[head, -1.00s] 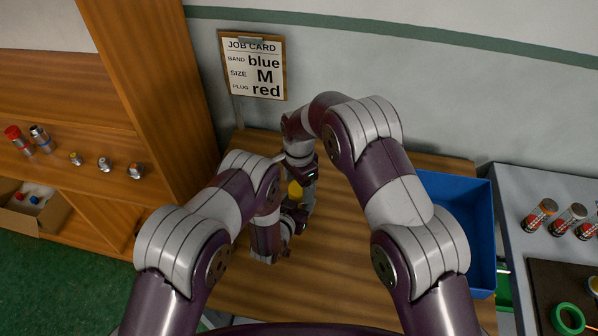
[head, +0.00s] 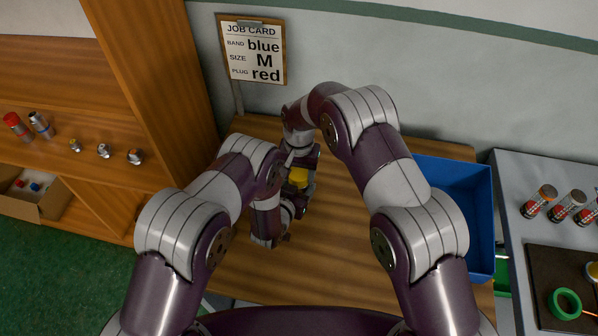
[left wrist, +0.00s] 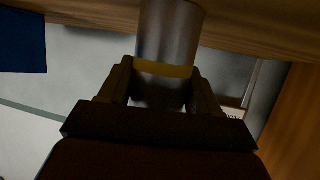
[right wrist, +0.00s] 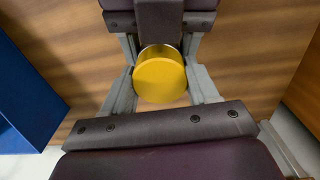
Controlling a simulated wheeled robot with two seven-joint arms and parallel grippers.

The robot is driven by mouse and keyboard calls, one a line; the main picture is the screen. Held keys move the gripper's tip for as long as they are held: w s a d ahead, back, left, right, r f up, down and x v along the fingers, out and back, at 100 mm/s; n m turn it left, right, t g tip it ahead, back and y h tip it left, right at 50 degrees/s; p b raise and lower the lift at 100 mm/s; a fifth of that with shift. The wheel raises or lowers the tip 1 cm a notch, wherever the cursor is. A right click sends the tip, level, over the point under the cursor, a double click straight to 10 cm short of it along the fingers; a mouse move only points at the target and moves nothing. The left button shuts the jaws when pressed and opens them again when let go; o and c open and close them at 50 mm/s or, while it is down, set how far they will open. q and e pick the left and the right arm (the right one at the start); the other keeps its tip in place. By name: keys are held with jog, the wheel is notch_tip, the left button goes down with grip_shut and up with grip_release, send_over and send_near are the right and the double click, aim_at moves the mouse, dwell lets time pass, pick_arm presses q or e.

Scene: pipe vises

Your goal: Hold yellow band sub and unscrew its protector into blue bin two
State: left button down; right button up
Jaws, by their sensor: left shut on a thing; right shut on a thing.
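The yellow band sub (left wrist: 170,40) is a grey metal cylinder with a yellow band (left wrist: 164,69), seen in the left wrist view. My left gripper (left wrist: 163,80) is shut around it near the band. The yellow protector (right wrist: 160,80) is a round cap at the sub's end in the right wrist view. My right gripper (right wrist: 162,72) is shut on the protector from both sides. In the head view the protector (head: 298,177) shows between my two grippers, above the wooden table; the sub is hidden by my arms. I cannot tell whether the protector is still threaded on.
A blue bin (head: 455,165) stands at the table's right. Beyond it is a grey bench (head: 515,175) with several banded tubes and a green ring (head: 565,304). A wooden shelf (head: 70,170) with small parts is at the left. A job card (head: 252,50) hangs behind.

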jog(key=n, duration=0.4)
jog(key=shift+n, duration=0.4)
jog(key=o, duration=1.2)
jog(key=shift+c, duration=0.2)
